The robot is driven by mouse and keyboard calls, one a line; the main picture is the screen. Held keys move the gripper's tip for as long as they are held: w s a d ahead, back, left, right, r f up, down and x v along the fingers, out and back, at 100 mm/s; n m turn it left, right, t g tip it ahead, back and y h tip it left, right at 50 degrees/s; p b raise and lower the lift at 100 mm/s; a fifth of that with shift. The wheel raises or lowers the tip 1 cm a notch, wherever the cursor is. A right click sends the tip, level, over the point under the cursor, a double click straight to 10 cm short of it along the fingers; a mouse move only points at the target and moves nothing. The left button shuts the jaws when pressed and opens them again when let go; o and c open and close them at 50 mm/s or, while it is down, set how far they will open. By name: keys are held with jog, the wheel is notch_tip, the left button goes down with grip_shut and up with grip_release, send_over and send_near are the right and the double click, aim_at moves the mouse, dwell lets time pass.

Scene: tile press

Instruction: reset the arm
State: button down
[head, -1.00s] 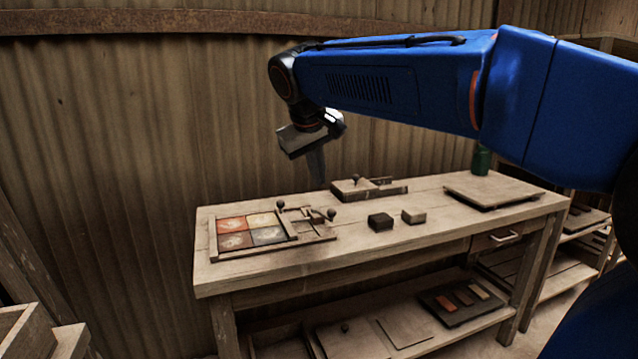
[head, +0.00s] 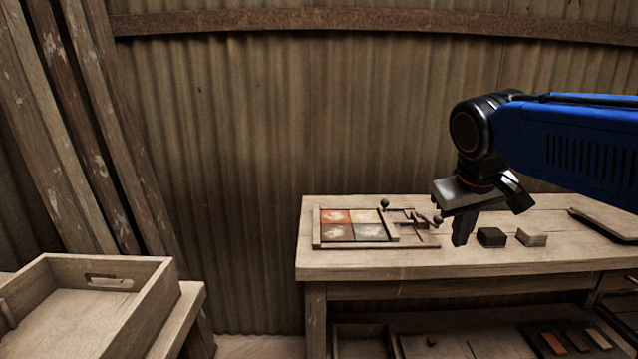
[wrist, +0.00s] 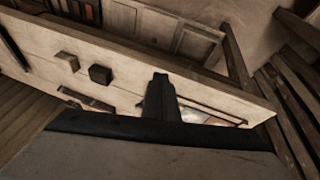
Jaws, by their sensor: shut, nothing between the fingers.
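My gripper (head: 462,238) hangs from my blue arm, fingers down, in front of the workbench on the right of the head view. It is shut and empty. It also shows in the wrist view (wrist: 160,85), its fingers over the bench edge. In the head view a wooden press frame (head: 316,228) lies on the bench left of the gripper. It holds red, orange and grey tiles with pale patterns and has dark round knobs at its right side. My gripper appears apart from the frame and tiles.
A dark block (head: 491,237) and a pale block (head: 531,237) sit on the workbench (head: 400,262), right of the gripper. A dark-edged board (head: 606,222) lies farther right. A wooden crate (head: 105,268) stands at the left. Floor shows between the crate's stand and the bench.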

jog(key=s+f+m+y, duration=0.1)
jog(key=s+f+y, duration=0.1)
jog(key=s+f, duration=1.4)
jog(key=shift+s+d+f, duration=0.3)
jog(key=shift+f, duration=0.3)
